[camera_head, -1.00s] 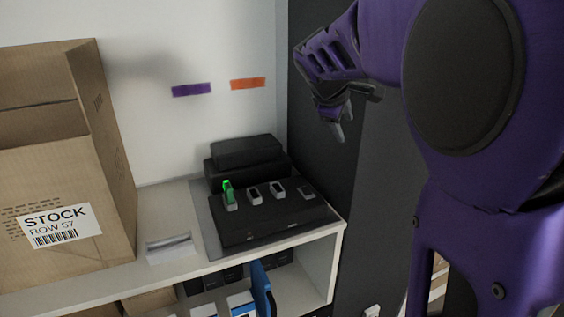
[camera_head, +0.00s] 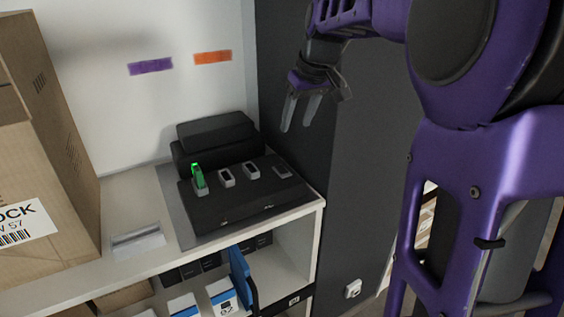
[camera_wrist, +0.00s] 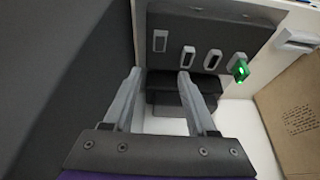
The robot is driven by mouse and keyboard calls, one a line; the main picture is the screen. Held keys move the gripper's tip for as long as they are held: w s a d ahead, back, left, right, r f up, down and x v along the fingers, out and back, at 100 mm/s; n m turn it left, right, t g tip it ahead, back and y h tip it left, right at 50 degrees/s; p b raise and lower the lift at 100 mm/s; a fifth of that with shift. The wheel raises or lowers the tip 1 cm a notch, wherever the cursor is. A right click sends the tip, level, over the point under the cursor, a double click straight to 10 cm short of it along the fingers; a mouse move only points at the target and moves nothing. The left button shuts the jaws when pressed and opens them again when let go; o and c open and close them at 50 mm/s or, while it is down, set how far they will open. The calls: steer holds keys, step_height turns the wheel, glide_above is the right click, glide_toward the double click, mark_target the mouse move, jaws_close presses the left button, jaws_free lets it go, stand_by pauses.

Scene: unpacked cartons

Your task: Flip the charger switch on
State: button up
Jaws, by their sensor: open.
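The charger (camera_head: 235,200) is a black unit on the white shelf top, with a row of slots along its upper face. A green-lit item (camera_head: 197,176) stands in the leftmost slot, and two light-rimmed slots beside it look empty. A flat grey rectangular piece, apparently the switch (camera_head: 282,172), sits at the row's right end; its position cannot be told. The wrist view shows the charger (camera_wrist: 200,26) inverted, with the switch (camera_wrist: 160,41) at left and the green item (camera_wrist: 238,69) at right. My gripper (camera_head: 299,125) is open and empty, above the charger's right end, apart from it.
A cardboard carton (camera_head: 70,150) stands on the shelf's left. A dark wall panel (camera_head: 345,180) rises close on the right. Boxes and a blue item (camera_head: 240,275) fill the shelf below.

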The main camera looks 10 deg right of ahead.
mark_target(281, 168)
steer(key=b+x, duration=0.2)
steer(key=x, duration=1.4)
steer(key=shift+f, duration=0.1)
jaws_close()
